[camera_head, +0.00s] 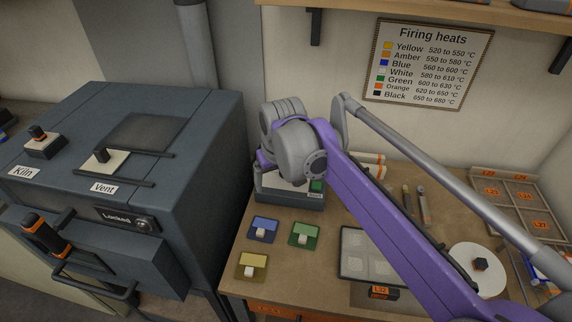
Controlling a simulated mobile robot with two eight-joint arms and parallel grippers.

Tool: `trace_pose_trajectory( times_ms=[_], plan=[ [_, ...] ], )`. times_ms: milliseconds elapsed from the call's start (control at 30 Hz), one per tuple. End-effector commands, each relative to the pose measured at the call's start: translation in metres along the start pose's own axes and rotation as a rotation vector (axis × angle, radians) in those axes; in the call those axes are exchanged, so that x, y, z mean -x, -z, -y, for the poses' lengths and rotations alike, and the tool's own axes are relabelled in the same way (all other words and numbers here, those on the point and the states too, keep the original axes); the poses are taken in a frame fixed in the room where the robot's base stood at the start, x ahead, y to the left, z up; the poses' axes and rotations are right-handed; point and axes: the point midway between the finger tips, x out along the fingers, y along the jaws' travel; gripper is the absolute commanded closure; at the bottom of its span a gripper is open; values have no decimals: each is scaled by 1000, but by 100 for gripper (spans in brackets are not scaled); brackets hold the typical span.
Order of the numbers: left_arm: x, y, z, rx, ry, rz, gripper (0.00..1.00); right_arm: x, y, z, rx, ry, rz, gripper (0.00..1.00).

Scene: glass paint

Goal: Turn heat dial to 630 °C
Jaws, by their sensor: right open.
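No dial with a readable heat scale shows; I cannot tell which control is the heat dial. My right arm comes in from the lower right, and my right gripper (284,160) is over a low grey box (290,196) at the back left of the bench. The gripper is open, but my arm hides its fingertips and most of the box's top. A green patch (317,185) shows on the box. The kiln (205,150) stands left, with a switch (38,132) by its "Kiln" label and a "Vent" control (102,156). My left gripper is not in view.
Blue (263,228), green (304,234) and yellow (252,264) trays lie on the bench front. A dark tray (352,240), a white disc with a black knob (480,266) and a rack (520,190) are right. The wall chart (428,64) lists Orange at 620 to 650 °C.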

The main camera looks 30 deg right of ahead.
Motion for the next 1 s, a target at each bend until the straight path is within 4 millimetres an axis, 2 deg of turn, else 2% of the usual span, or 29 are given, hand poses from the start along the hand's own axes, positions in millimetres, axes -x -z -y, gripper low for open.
trace_pose_trajectory(
  times_ms=[33,200,300,400,600,767,1000],
  plan=[
    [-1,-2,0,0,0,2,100,-1,22,-9,-11,-3,28,15],
    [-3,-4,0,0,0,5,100,-7,78,-40,-41,-8,119,15],
    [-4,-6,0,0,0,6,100,-16,104,-58,-59,-8,169,15],
    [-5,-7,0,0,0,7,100,-26,120,-75,-73,-5,213,15],
    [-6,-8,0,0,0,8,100,-40,135,-94,-90,-1,263,15],
    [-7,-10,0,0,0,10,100,-49,135,-97,-92,1,273,15],
    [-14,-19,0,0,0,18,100,-88,124,-96,-92,1,273,15]
  ],
)
